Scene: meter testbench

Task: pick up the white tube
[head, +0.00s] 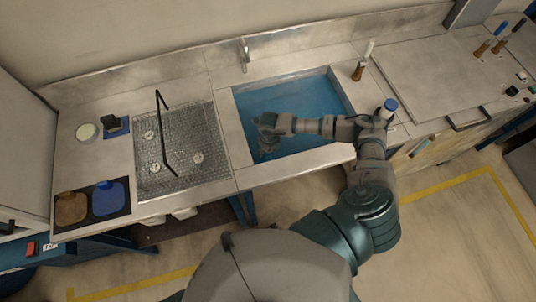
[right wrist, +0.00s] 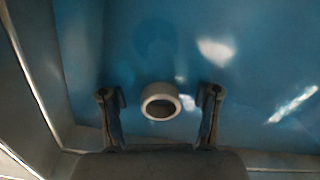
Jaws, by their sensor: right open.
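In the right wrist view a white tube (right wrist: 160,89) shows end-on as a pale ring with a dark opening, against the blue floor of the basin. My right gripper (right wrist: 159,96) is open, with one finger on each side of the ring and a gap on both sides. How far the tube lies beyond the fingertips I cannot tell. In the head view the right gripper (head: 268,133) reaches over the blue basin (head: 285,95), and I cannot make out the tube there. My left gripper is not in view.
The basin walls stand close around the right gripper. A tap (head: 244,56) rises behind the basin. A wire-mesh panel (head: 150,180) with a black rod lies to the left. A wooden-handled tool (head: 358,71) stands behind right.

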